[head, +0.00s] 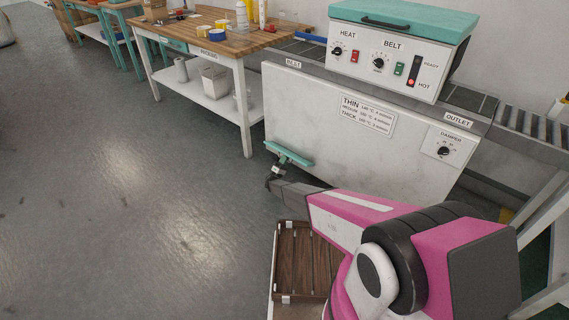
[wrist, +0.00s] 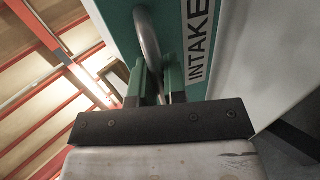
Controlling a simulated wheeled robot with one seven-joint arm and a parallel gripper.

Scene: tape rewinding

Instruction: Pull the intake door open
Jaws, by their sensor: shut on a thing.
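The intake door (head: 289,153) shows in the head view as a narrow teal slab at the lower left corner of the white machine. In the wrist view its green face (wrist: 118,22) carries a white INTAKE label (wrist: 198,42). A curved metal handle (wrist: 147,40) stands out from the door. My gripper (wrist: 155,88) is shut on this handle, which passes between its fingers. In the head view my gripper (head: 274,178) is small and dark, just below the teal slab. I cannot tell how far the door stands open.
The white machine (head: 300,110) has a teal-lidded control box (head: 385,62) on top and a damper knob (head: 444,151). A slatted brown tray (head: 302,262) lies below my arm. A wooden-topped workbench (head: 185,38) stands behind left. The grey floor at left is clear.

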